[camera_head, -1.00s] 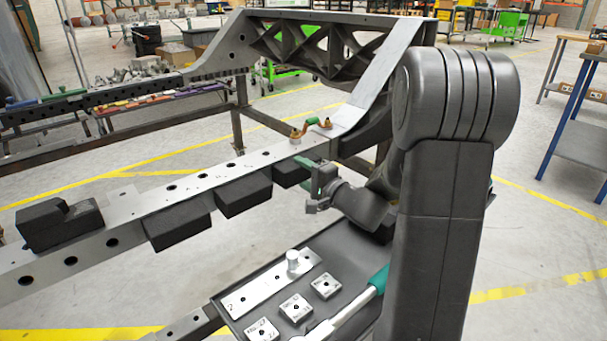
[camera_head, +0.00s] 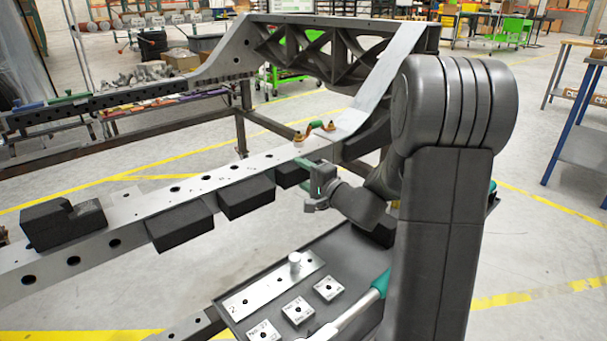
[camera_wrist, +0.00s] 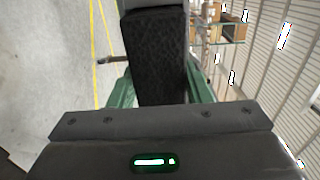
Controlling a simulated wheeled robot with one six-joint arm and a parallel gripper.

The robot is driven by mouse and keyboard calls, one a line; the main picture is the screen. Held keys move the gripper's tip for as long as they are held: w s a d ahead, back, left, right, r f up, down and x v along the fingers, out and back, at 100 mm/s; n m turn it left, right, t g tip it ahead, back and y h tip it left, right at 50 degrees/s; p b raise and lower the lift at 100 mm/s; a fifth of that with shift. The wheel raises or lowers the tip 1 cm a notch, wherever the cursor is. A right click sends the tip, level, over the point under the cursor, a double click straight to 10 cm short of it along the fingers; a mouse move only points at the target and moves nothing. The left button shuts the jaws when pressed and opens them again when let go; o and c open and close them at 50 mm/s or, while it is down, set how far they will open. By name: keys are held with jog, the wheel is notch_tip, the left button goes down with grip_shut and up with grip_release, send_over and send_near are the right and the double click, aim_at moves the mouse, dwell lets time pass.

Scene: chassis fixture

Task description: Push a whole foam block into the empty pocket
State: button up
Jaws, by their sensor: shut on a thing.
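My gripper (camera_head: 316,190) is at the near side of the grey chassis rail (camera_head: 140,205), close below the brass fittings. In the wrist view its green fingers (camera_wrist: 160,88) are shut on a black foam block (camera_wrist: 157,60), one on each side. The block's far end meets another dark surface; whether it is inside a pocket I cannot tell. A dark block (camera_head: 291,175) shows beside the gripper in the head view, partly under the rail edge. Two more black blocks (camera_head: 180,228) (camera_head: 247,197) sit along the rail's near side. A notched black block (camera_head: 60,222) sits on the rail's left part.
A dark tray (camera_head: 350,240) below holds a metal plate with a peg (camera_head: 275,285), several small labelled square blocks (camera_head: 297,311) and a teal-and-white tool (camera_head: 375,285). My arm hides part of the right side.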

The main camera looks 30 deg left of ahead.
jog(key=shift+w+a+r+b, duration=0.1)
jog(key=shift+a+r+b, duration=0.25)
jog(key=shift+r+b, duration=0.1)
dwell(0.3)
jog(key=o, duration=1.2)
jog(key=shift+c, duration=0.2)
jog(key=shift+d+f+b, duration=0.3)
jog(key=shift+d+b, duration=0.1)
jog(key=shift+s+d, duration=0.35)
jog(key=b+v, duration=0.1)
jog(key=v, duration=0.5)
jog(key=shift+d+b, duration=0.35)
jog(key=shift+f, duration=0.1)
